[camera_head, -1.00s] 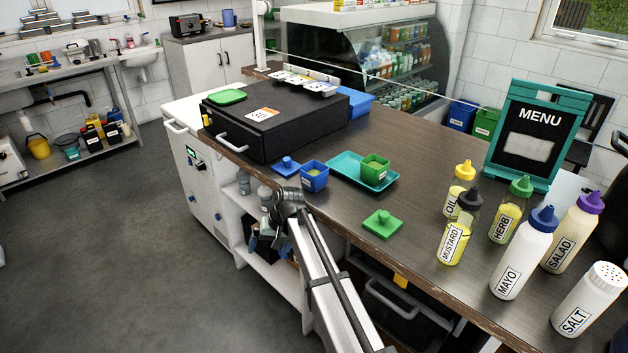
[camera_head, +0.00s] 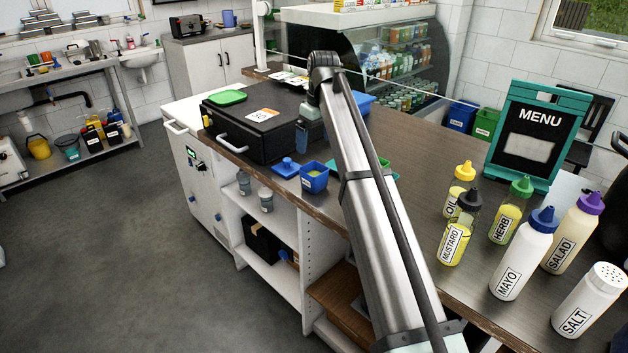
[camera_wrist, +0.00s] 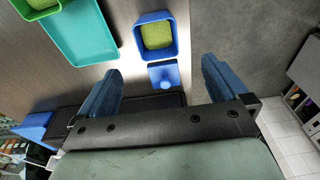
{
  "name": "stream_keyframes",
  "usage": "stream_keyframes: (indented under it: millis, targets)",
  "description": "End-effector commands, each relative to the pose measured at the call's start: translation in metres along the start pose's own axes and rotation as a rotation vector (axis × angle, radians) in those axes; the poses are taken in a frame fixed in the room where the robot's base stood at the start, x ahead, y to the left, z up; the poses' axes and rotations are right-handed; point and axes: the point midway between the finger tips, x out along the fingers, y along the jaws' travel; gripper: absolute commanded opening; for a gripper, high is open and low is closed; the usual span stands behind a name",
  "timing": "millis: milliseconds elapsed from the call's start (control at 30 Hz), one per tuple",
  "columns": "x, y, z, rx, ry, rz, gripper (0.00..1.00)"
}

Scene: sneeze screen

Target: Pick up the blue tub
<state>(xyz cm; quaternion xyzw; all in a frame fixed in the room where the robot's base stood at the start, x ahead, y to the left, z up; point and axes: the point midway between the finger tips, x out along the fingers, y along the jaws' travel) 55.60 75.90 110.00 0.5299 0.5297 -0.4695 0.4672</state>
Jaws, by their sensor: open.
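The blue tub (camera_head: 314,180) stands upright on the counter near its front edge, with yellow-green contents inside. Its open top shows in the wrist view (camera_wrist: 155,56). A blue lid with a knob (camera_head: 285,167) lies beside the tub; in the wrist view the lid (camera_wrist: 164,76) shows between the fingers. My gripper (camera_head: 302,138) is above the counter, up and slightly left of the tub in the head view. In the wrist view its blue fingers (camera_wrist: 160,75) are apart, with nothing gripped. The tub lies beyond the fingertips, clear of them.
A teal tray (camera_wrist: 80,45) lies beside the tub, mostly hidden behind my arm in the head view. A green tub (camera_wrist: 40,5) sits on it. A black box (camera_head: 240,140) stands behind the lid. Labelled bottles, including mustard (camera_head: 457,235), stand at the right.

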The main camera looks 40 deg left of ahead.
Motion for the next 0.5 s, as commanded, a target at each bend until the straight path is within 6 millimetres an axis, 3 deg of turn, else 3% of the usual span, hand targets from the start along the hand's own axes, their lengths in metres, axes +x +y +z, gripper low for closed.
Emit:
stream_keyframes:
  millis: [167,500]
  targets:
    - [0.011,0.001,0.002,-0.004,-0.004,0.002,1.00]
    - [0.066,0.001,0.002,-0.003,-0.004,0.001,1.00]
